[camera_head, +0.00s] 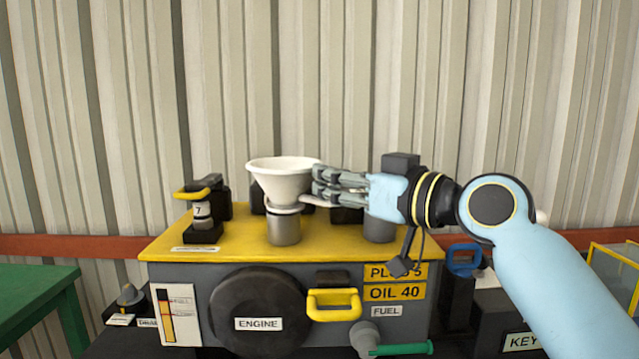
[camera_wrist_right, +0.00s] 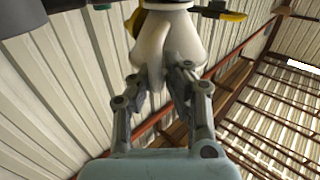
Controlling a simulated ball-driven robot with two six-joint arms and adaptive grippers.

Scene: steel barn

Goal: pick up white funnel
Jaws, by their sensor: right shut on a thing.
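The white funnel (camera_head: 283,183) stands upright, wide mouth up, above a grey metal cylinder (camera_head: 284,230) on the yellow top of the engine box. Whether its spout sits in the cylinder or just over it, I cannot tell. My right gripper (camera_head: 318,187) comes in from the right and is shut on the funnel's right side. My left gripper is in neither view.
The yellow engine box top (camera_head: 240,242) also holds a black fitting with a yellow handle (camera_head: 192,194) at left and a dark grey cylinder (camera_head: 380,228) behind my gripper. A corrugated wall (camera_head: 300,80) stands behind. A green table (camera_head: 35,290) is at far left.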

